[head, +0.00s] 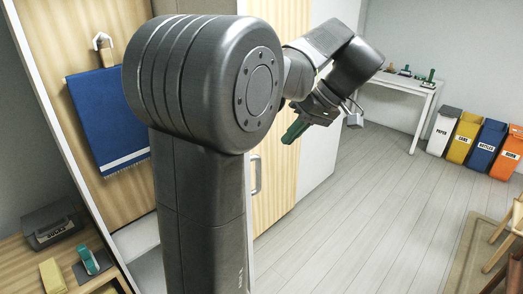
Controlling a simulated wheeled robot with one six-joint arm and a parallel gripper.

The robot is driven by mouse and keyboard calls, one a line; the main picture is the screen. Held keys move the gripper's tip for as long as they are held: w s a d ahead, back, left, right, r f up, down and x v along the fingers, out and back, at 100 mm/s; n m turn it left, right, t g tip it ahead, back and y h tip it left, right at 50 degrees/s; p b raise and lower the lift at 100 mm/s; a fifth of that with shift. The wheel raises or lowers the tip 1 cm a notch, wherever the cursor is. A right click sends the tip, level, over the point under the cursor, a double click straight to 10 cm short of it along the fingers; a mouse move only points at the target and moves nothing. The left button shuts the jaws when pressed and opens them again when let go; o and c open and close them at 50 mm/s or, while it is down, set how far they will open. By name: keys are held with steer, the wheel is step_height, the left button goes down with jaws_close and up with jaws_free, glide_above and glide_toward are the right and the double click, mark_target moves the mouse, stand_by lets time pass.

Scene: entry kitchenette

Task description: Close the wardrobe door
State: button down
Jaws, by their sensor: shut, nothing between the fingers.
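The wardrobe stands behind my arm on the left. A light wooden door panel (275,185) with a pale upright edge and a grey bar handle (256,175) shows to the right of my arm column. Left of the column is another wooden surface (105,35) with a pale ledge at its foot; a blue cloth (107,118) hangs there below a white hook. My arm hides the part between, so I cannot tell how far the door stands open. My gripper (291,134), with green fingers, is shut and empty, up and right of the handle in the picture, apparently not touching it.
A bench (75,250) at lower left holds a dark box, a yellow block and a green-and-grey item. A white table (400,84) and several labelled bins (462,140) stand at the back right. A chair (510,225) stands at right. The middle floor is clear.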

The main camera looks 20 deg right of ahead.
steer(key=a+r+p+x, duration=0.1)
steer(key=p+x, duration=0.1)
steer(key=x, duration=0.7)
steer(key=shift+a+f, duration=0.3)
steer(key=shift+a, duration=0.3)
steer(key=shift+a, duration=0.1)
